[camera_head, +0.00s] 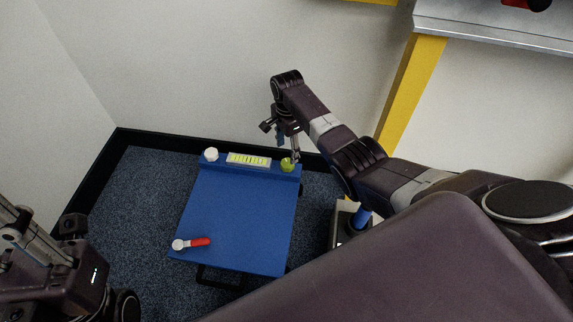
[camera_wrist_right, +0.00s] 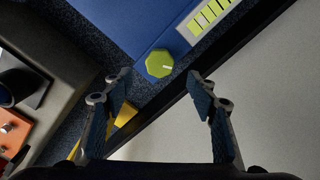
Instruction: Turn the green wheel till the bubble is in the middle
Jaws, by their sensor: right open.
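The green wheel (camera_head: 287,165) sits at the right end of the blue table's raised back ledge. It also shows in the right wrist view (camera_wrist_right: 160,63), with a pale line on its face. The level vial (camera_head: 249,160) is a yellow-green strip with dark marks, left of the wheel; its right part shows in the wrist view (camera_wrist_right: 209,15). I cannot make out the bubble. My right gripper (camera_wrist_right: 158,80) is open and empty, its fingertips just short of the wheel and on either side of it. My left arm is at the lower left; its fingers are unclear.
A white knob (camera_head: 211,154) stands at the ledge's left end. A red-handled lever (camera_head: 200,242) lies at the front left of the blue table (camera_head: 240,210). A grey box with a blue post (camera_head: 361,218) stands right of the table. A wall is close behind the ledge.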

